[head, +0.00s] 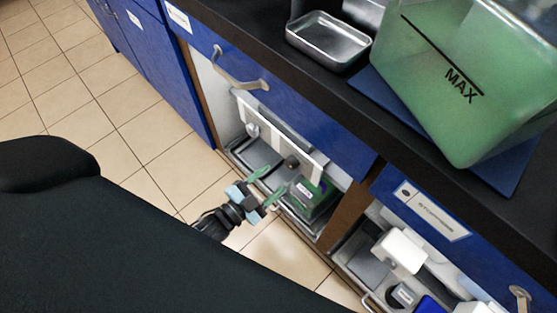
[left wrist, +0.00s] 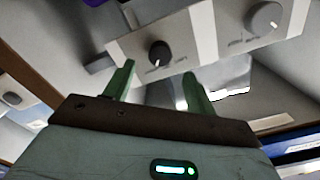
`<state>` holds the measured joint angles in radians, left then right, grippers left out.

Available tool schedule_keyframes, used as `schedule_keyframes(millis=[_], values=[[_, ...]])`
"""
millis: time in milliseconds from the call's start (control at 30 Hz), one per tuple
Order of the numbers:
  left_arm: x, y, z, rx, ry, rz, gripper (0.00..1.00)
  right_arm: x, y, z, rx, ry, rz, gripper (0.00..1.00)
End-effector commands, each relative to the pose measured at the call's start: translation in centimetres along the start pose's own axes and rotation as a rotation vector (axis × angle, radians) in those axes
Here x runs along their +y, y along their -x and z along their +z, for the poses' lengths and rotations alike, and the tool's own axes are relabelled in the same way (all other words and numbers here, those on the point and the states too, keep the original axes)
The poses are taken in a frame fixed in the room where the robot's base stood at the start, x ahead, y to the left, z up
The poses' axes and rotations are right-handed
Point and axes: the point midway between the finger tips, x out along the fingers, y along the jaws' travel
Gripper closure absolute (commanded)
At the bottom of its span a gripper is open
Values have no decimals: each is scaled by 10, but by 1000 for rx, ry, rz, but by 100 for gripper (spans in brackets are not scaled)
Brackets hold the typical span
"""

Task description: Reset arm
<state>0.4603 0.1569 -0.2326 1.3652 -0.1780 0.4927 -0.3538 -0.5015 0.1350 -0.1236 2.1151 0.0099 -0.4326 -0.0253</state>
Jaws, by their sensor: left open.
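My left gripper (head: 268,187) is at the front of an open compartment under the bench in the head view. Its green fingers are apart, with nothing seen between them. In the left wrist view the open fingers (left wrist: 160,88) point toward a light panel (left wrist: 205,38) with a black knob (left wrist: 159,54) and a grey knob (left wrist: 264,18). A box with green sides and a dark top (head: 311,197) sits in the compartment, just right of the fingers. I cannot tell whether they touch it. My right gripper is not in view.
A black benchtop (head: 400,128) overhangs the blue cabinets. On it stand a metal tray (head: 328,40) and a green container marked MAX (head: 465,85) on a blue mat. Another open compartment at right holds white equipment (head: 402,250). Tiled floor (head: 75,75) lies clear at left.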

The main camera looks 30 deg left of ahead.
Motion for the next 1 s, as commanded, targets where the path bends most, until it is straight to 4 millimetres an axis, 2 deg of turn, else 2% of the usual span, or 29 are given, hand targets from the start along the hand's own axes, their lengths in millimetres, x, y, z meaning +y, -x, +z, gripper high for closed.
schedule_keyframes(millis=[100,200,767,867,967,1000], values=[[-1,13,0,-1,-1,0,44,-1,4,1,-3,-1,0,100],[-1,18,0,1,-1,-1,44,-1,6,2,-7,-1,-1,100],[0,20,0,-3,2,1,44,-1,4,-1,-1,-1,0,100],[7,31,4,-39,27,11,44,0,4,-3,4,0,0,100],[21,59,10,-125,87,35,44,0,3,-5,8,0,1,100],[28,74,13,-173,121,48,44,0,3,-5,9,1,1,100]])
